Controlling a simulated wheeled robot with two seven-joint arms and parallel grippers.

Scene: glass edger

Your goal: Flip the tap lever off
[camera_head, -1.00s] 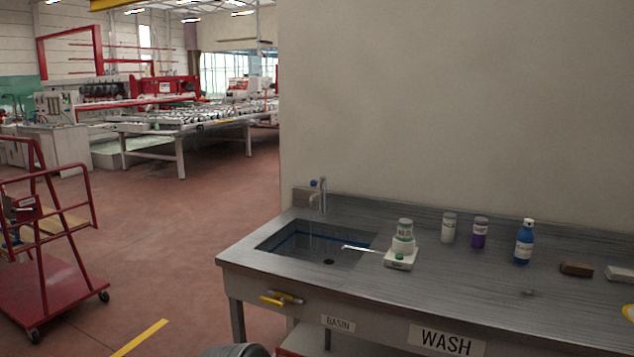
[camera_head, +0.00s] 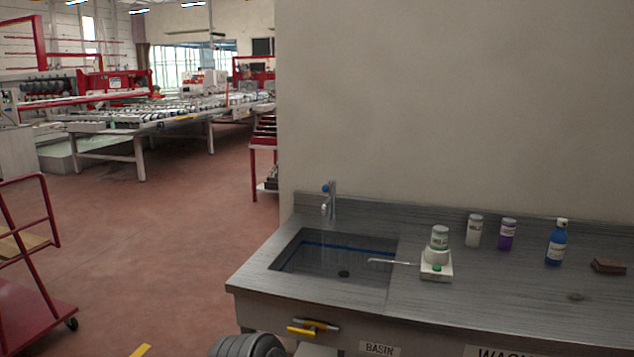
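A grey metal tap (camera_head: 333,200) stands at the back of the sunken basin (camera_head: 300,262), with a small blue piece on its top left side. A yellow-handled lever (camera_head: 302,331) sits on the front face of the bench, below the basin. The handle lies roughly level, angled slightly. Faint vertical streaks show below the tap spout, but I cannot tell whether water is running. Neither of my grippers is in view.
The bench top (camera_head: 480,300) holds a small white dispenser with a jar (camera_head: 438,240), a white jar (camera_head: 474,230), a purple jar (camera_head: 507,234), a blue bottle (camera_head: 557,243) and a brown block (camera_head: 608,266). A red cart (camera_head: 40,315) stands at left. The floor between is open.

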